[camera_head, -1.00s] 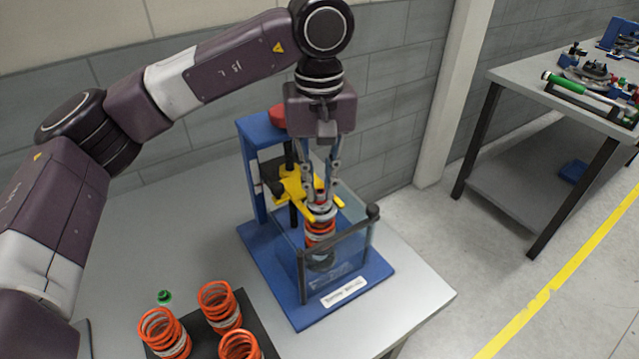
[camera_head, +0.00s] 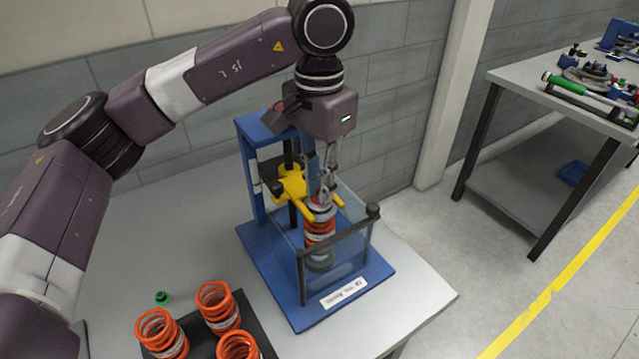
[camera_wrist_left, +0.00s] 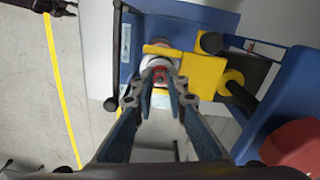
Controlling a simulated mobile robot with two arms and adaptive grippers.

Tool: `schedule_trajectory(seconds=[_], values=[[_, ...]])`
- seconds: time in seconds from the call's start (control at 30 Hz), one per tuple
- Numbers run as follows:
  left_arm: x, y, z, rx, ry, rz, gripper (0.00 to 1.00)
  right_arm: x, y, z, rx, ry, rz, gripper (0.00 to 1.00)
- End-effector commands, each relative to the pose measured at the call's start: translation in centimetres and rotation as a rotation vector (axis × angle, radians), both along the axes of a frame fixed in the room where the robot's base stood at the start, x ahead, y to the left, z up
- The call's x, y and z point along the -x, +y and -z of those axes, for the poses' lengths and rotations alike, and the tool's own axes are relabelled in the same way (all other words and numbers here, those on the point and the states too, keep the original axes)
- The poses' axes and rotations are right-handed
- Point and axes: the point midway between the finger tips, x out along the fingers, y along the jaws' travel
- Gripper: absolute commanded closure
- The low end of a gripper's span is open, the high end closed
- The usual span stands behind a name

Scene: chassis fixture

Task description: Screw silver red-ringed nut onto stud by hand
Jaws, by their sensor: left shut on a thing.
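My left gripper (camera_head: 326,196) points down over the blue fixture (camera_head: 268,268), at the top of an orange spring strut (camera_head: 320,236) that stands upright inside the clear guard. In the left wrist view its fingers (camera_wrist_left: 160,95) are shut around a small silver nut with a red ring (camera_wrist_left: 160,76), at the strut's top. The stud is hidden under the nut and fingers, so I cannot tell how far the nut is threaded. The yellow fork (camera_head: 292,187) reaches around the spring's top.
Orange springs (camera_head: 218,305) stand on a black tray at the table's front, beside a green nut (camera_head: 162,297). The clear guard's dark-framed side (camera_head: 340,252) is close to the strut. A second table (camera_head: 520,85) with tools stands at the right.

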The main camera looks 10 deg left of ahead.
Motion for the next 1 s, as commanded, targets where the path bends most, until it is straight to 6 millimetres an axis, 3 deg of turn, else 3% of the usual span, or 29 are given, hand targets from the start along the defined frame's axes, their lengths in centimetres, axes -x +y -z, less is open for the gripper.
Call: schedule_trajectory(seconds=[0.03, 0.23, 0.57, 0.6, 0.73, 1.0], values=[[0.34, -0.03, 0.76, -0.006, 0.016, 0.070, 1.00, -0.01, 0.01, 0.20, 0.000, 0.000, 0.000, 0.66], [0.34, -0.05, 0.80, -0.004, 0.017, 0.296, 1.00, 0.00, 0.02, 0.31, 0.000, 0.000, 0.000, 0.66], [0.34, -0.05, 0.78, -0.004, 0.017, 0.347, 1.00, 0.00, 0.03, 0.31, 0.000, 0.000, 0.000, 0.66], [0.34, -0.05, 0.78, -0.004, 0.017, 0.347, 0.82, 0.00, 0.03, 0.31, 0.000, 0.000, 0.000, 0.66], [0.30, -0.02, 0.75, -0.004, 0.015, 0.345, 0.68, -0.01, 0.04, 0.30, 0.000, 0.000, 0.000, 0.66], [0.14, 0.00, 0.47, -0.003, 0.008, 0.341, 0.66, 0.00, 0.05, 0.26, -0.001, 0.000, 0.000, 0.66]])
